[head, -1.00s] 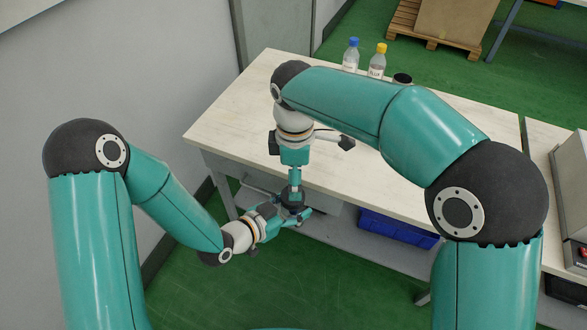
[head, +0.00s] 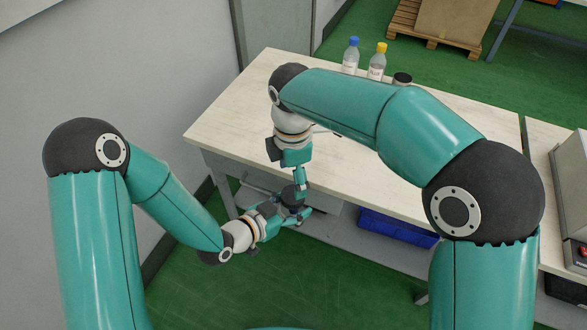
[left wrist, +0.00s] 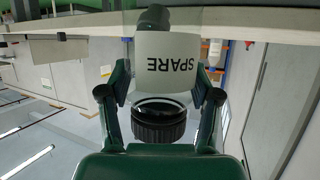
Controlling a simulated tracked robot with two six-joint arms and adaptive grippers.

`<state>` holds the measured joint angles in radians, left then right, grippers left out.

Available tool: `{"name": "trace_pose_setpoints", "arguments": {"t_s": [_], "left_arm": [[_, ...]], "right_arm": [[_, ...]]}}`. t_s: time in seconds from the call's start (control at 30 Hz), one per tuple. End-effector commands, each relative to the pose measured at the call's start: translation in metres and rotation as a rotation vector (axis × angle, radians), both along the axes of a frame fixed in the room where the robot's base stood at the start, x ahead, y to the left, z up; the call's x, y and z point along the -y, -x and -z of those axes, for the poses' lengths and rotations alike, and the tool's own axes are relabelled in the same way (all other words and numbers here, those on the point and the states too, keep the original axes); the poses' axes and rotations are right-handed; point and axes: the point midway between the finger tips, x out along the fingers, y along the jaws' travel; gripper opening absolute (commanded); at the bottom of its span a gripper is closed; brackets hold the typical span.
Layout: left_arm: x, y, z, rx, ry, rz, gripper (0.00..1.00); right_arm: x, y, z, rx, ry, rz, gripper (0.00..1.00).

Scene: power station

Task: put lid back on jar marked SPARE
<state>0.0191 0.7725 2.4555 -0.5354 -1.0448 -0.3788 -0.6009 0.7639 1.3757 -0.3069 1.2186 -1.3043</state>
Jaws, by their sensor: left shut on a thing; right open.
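The jar marked SPARE (left wrist: 167,65) is held between the fingers of my left gripper (left wrist: 160,88); its label reads upside down in the left wrist view. My left gripper (head: 291,214) is shut on the jar in front of the table. My right gripper (head: 301,180) is open, tilted, just above the lid. Its fingertips are partly hidden.
On the table (head: 235,125) stand a blue-capped bottle (head: 350,58), a yellow-capped bottle (head: 377,65) and a dark-topped container (head: 402,79). A blue bin (head: 398,229) is on the shelf below. The table's front edge is close behind the jar. Its left part is clear.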

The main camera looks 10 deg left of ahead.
Motion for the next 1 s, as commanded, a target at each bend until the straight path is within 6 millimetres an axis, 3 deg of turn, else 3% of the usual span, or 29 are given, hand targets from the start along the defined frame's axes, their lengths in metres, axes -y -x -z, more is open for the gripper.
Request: {"name": "trace_pose_setpoints", "arguments": {"t_s": [0.4,0.8,1.0], "left_arm": [[0.000,0.000,-0.001,0.002,0.001,0.000,0.00],[0.000,0.000,-0.001,0.002,0.001,0.000,0.00],[0.000,0.000,-0.001,0.002,0.001,0.000,0.00]], "right_arm": [[0.000,0.001,0.056,-0.003,0.000,0.001,0.77],[0.000,0.000,0.063,-0.001,0.000,0.001,0.77],[0.000,0.001,0.062,-0.001,0.000,0.001,0.46]]}}
